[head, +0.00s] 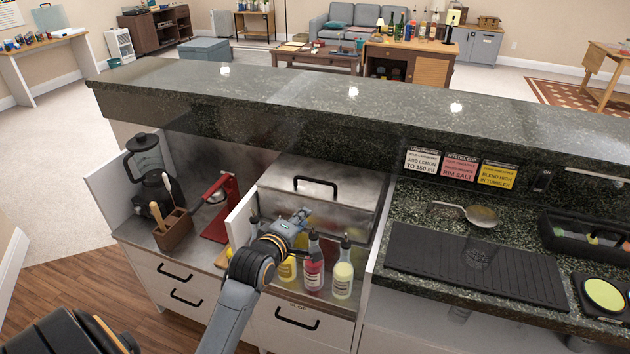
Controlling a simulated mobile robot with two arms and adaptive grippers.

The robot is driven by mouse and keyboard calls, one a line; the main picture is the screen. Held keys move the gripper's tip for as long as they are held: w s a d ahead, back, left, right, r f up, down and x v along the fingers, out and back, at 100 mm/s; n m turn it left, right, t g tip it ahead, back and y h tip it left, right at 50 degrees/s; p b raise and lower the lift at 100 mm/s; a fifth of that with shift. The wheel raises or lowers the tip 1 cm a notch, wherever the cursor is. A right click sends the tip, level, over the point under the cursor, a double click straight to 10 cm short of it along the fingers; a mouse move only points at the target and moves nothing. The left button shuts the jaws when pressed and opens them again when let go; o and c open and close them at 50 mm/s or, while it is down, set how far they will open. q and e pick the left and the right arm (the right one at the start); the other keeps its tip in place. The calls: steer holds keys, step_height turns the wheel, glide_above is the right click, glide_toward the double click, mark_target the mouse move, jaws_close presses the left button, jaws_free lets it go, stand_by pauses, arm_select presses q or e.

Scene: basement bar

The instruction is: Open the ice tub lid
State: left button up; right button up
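The ice tub (362,238) is a steel box set into the counter, partly hidden behind several bottles and my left arm. My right gripper is not in view.
Yellow, red (314,268) and pale (343,275) bottles stand in front of the tub. A red juicer (222,205) and a blender (150,175) are to the left. The raised granite bar top (400,110) runs behind. A glass (478,252) stands on the black mat (420,262) at right.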

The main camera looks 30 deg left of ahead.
mark_target(315, 181)
arm_select(q)
steer(key=w+a+n, duration=0.1)
steer(key=w+a, duration=0.1)
steer(key=w, duration=0.3)
steer(key=w+a+n, duration=0.1)
steer(key=w+a, duration=0.1)
steer(key=w, duration=0.3)
steer(key=w+a+t+p, duration=0.1)
steer(key=w+a, duration=0.1)
steer(key=w, duration=0.3)
steer(key=shift+n+y, duration=0.4)
jaws_close()
